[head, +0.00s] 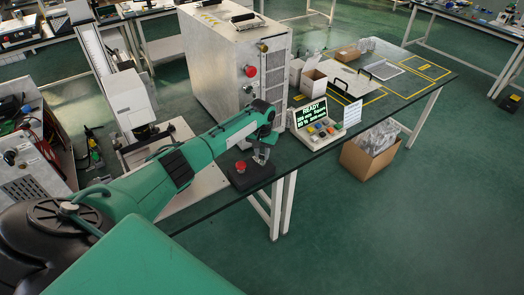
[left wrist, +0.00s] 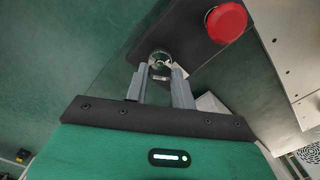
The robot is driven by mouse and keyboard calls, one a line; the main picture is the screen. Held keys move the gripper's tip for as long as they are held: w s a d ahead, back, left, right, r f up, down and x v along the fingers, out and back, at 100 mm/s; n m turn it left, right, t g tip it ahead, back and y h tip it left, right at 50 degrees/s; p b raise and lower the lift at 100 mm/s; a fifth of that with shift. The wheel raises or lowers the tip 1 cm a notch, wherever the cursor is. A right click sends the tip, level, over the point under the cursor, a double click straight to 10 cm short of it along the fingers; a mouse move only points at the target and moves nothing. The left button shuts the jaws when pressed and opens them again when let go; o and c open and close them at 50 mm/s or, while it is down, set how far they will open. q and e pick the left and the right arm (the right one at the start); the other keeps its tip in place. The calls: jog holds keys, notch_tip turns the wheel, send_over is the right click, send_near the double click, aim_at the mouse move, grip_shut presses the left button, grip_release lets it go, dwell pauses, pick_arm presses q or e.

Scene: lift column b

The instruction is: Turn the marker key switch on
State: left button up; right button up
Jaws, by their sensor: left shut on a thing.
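The key switch (left wrist: 160,57) is a small round metal lock on a black control box (left wrist: 190,35), beside a red mushroom button (left wrist: 227,21). In the head view the black box (head: 252,182) sits at the table's front edge with the red button (head: 240,166) on its left part. My left gripper (head: 262,158) reaches down over the box's right part and hides the switch there. In the left wrist view my left gripper (left wrist: 159,74) has its two grey fingers at the switch, shut on its key. The key's turn angle is unclear. My right gripper is in neither view.
A small console (head: 314,124) reading READY stands to the right of the box, with a white card (head: 352,113) next to it. A big white cabinet (head: 225,60) stands behind. A white column machine (head: 128,100) is at left. A cardboard box (head: 368,160) is below the table.

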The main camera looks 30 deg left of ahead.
pick_arm(q)
jog(key=shift+m, duration=0.4)
jog(key=o, duration=1)
jog(key=shift+r, duration=0.15)
notch_tip(320, 180, up, 14)
jog(key=shift+f+b, duration=0.2)
jog(key=shift+b, duration=1)
